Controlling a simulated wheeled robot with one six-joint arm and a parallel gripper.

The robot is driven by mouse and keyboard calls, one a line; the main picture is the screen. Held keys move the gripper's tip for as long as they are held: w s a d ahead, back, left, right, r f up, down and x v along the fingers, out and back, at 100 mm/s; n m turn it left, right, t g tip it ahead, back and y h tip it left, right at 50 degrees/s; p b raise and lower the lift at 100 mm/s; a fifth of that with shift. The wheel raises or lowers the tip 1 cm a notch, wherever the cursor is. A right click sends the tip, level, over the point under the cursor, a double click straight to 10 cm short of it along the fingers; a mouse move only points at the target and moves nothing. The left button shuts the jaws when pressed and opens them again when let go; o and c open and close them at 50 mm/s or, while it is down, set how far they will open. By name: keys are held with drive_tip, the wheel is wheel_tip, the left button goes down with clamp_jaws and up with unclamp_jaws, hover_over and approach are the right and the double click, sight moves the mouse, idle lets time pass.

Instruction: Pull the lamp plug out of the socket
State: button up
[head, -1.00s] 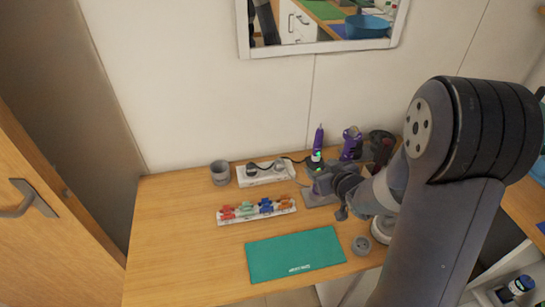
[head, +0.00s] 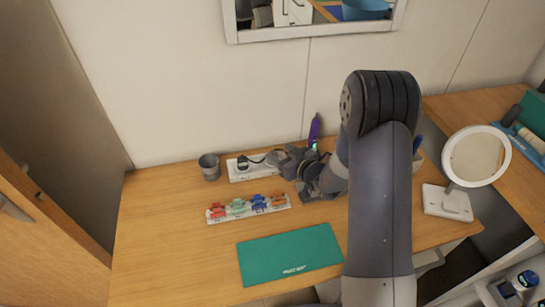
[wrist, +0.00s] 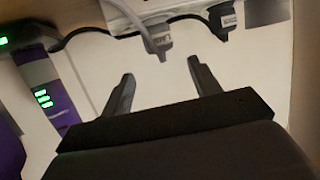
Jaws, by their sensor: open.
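A white power strip (head: 255,173) lies at the back of the desk; its edge also shows at the top of the wrist view (wrist: 122,10). A grey plug with a grey cable (wrist: 157,43) sits at the strip, and a dark plug with a black cable (wrist: 226,20) sits to its right. Both have small labels I cannot read surely, so I cannot tell which is the lamp's. My gripper (wrist: 158,68) is open and empty, the grey plug just beyond its fingertips. In the head view my gripper (head: 279,158) is at the strip's right end, hiding part of it.
A purple device (head: 314,130) with green lights stands close behind my gripper. A grey cup (head: 209,167) stands left of the strip. A rack of coloured items (head: 248,208) and a green mat (head: 290,254) lie in front. A white round-headed lamp or mirror (head: 476,157) stands right.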

sight(274, 152)
drive_tip(key=x, duration=0.2)
drive_tip(key=f+p+x, duration=0.1)
drive_tip(key=x, duration=0.2)
drive_tip(key=shift+s, duration=0.25)
drive_tip(key=c, duration=1.2)
drive_tip(key=shift+c, duration=0.2)
